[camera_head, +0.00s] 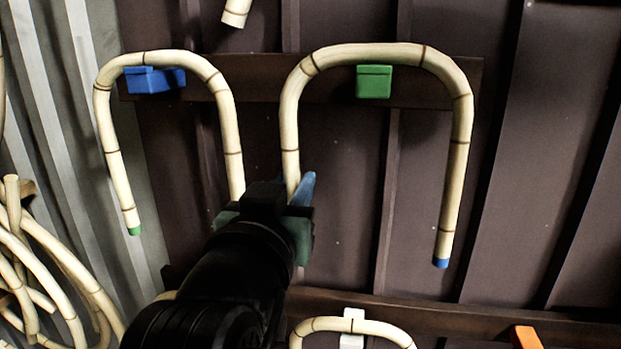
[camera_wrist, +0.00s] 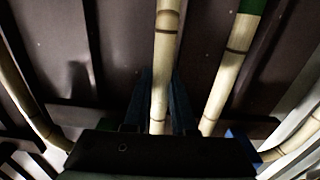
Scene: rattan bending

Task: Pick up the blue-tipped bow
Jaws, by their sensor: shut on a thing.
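The blue-tipped bow (camera_head: 458,150) is a pale rattan arch with dark rings, hanging legs down over a green peg (camera_head: 374,82). Its right leg ends in a blue tip (camera_head: 440,262). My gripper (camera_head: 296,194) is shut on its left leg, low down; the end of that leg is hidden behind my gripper. In the wrist view, the held leg (camera_wrist: 166,50) runs between the two dark blue fingers (camera_wrist: 162,88). The arch sits right at the peg's top; I cannot tell whether they touch.
A green-tipped bow (camera_head: 107,140) hangs on a blue peg (camera_head: 155,80) close to the left; its right leg (camera_wrist: 228,70) is near my gripper. Another bow (camera_head: 355,325) and an orange peg (camera_head: 525,337) are below. Loose rattan (camera_head: 60,270) lies at lower left.

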